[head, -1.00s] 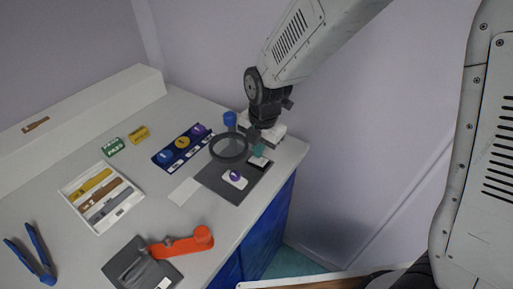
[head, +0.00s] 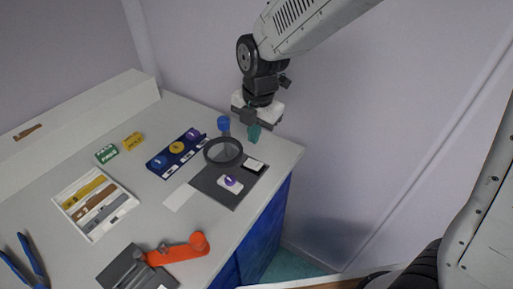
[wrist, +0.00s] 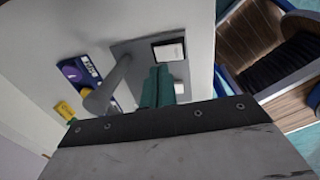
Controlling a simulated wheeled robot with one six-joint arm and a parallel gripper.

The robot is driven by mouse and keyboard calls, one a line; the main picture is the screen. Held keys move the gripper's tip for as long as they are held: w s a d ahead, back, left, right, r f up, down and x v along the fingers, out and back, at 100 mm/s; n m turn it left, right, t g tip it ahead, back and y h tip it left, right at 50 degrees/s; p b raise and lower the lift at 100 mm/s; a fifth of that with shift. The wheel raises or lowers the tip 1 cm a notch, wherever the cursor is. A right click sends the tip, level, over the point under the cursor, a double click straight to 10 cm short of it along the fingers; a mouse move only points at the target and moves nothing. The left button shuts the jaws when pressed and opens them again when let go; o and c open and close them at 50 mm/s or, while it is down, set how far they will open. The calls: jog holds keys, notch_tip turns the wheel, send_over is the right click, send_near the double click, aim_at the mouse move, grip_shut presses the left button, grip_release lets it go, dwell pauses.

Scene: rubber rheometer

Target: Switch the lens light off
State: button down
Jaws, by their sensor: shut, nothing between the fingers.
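The magnifier lens (head: 223,151) is a dark ring standing over a dark grey mat (head: 212,187) near the table's right edge. A small white-topped block with dark edges (head: 254,165), possibly the lens light's switch, sits on the mat right of the lens. Whether the light is on cannot be told. My gripper (head: 253,133) has teal fingers, shut and empty, above and behind the block, apart from it. In the wrist view the shut fingers (wrist: 157,88) hang over the mat; a dark-framed white block (wrist: 169,52) shows beyond them, and another white piece is partly hidden.
A white plate with a purple disc (head: 230,184) lies on the mat. Left are a blue board with discs (head: 176,149), a tray (head: 95,204) and an orange tool (head: 180,250). The wall is close behind my gripper.

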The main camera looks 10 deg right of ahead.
notch_tip(320, 180, up, 7)
jog(key=shift+w+a, duration=0.35)
jog(key=shift+a, duration=0.05)
jog(key=s+d+r+m, duration=0.2)
jog(key=s+d+m, duration=0.9)
jog(key=m, duration=0.3)
jog(key=s+d+r+m+h, duration=0.1)
jog(key=s+d+r+m, duration=0.2)
jog(key=s+d+m, duration=0.8)
jog(key=s+m, duration=0.1)
jog(key=m, duration=0.2)
jog(key=shift+s+d+r+t, duration=0.15)
jog(key=shift+d+r+t, duration=0.1)
jog(key=shift+t, duration=0.05)
